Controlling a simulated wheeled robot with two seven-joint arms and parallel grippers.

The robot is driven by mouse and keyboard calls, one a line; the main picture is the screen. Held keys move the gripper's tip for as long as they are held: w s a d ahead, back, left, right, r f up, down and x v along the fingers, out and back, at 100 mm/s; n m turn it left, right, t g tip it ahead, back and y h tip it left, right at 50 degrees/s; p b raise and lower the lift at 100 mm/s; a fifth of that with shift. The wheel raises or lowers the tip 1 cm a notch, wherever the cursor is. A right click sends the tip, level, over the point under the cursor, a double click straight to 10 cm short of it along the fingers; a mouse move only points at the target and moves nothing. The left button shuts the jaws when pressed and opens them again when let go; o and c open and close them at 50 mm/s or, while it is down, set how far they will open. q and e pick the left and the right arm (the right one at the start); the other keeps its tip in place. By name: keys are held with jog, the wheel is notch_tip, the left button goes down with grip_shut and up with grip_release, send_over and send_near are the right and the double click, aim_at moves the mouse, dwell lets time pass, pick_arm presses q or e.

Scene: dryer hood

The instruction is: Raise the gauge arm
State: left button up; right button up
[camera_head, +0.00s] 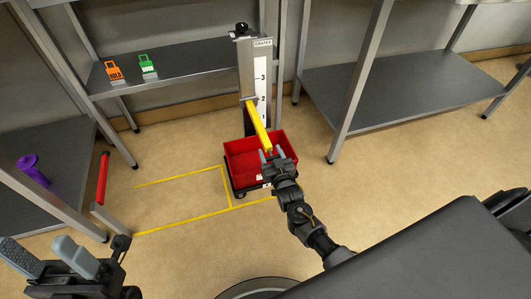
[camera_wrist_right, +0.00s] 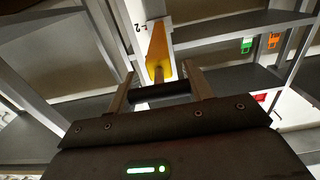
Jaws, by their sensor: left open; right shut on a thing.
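The yellow gauge arm (camera_head: 257,126) juts toward me from an upright grey post, beside a white scale (camera_head: 262,78) marked CRATES. Its root is near the lower marks, about between 1 and 2. A red crate (camera_head: 238,158) stands below the arm. My right gripper (camera_head: 272,158) is at the arm's near end, above the crate. In the right wrist view, my right gripper (camera_wrist_right: 162,85) is shut on the dark handle bar (camera_wrist_right: 160,94) at the end of the yellow arm (camera_wrist_right: 158,52). My left gripper (camera_head: 48,262) is open and empty at the lower left.
Metal shelves stand left and right of the post; an orange tag (camera_head: 115,73) and a green tag (camera_head: 148,66) are on the left one. A red-handled lever (camera_head: 103,178) and a purple object (camera_head: 33,168) are at left. Yellow lines (camera_head: 185,222) mark clear floor.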

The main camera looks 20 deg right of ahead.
notch_tip(320, 180, up, 4)
jog(key=p, duration=0.3)
jog(key=shift+r, duration=0.15)
pick_arm(q)
jog(key=w+d+f+m+g+h+p, duration=0.1)
jog(key=w+d+f+m+g+p, duration=0.15)
jog(key=d+g, duration=0.35)
jog(key=w+d+f+m+g+h+p, duration=0.1)
jog(key=w+d+f+m+g+p, duration=0.2)
jog(key=g, duration=0.6)
pick_arm(e)
notch_tip(320, 180, up, 4)
jog(key=shift+f+b, duration=0.2)
jog(key=shift+b, duration=0.5)
pick_arm(q)
jog(key=w+a+f+n+g+y+p, duration=0.2)
jog(key=a+f+n+g+y+p, duration=0.25)
jog(key=f, duration=0.45)
jog(key=s+a+f+n+g+y+p, duration=0.2)
jog(key=s+a+f+g+y, duration=0.4)
jog(key=s+a+f+g, duration=0.4)
notch_tip(320, 180, down, 7)
jog(key=p, duration=0.3)
jog(key=shift+w+r, duration=0.15)
pick_arm(e)
notch_tip(320, 180, up, 10)
pick_arm(q)
jog(key=shift+d, duration=0.1)
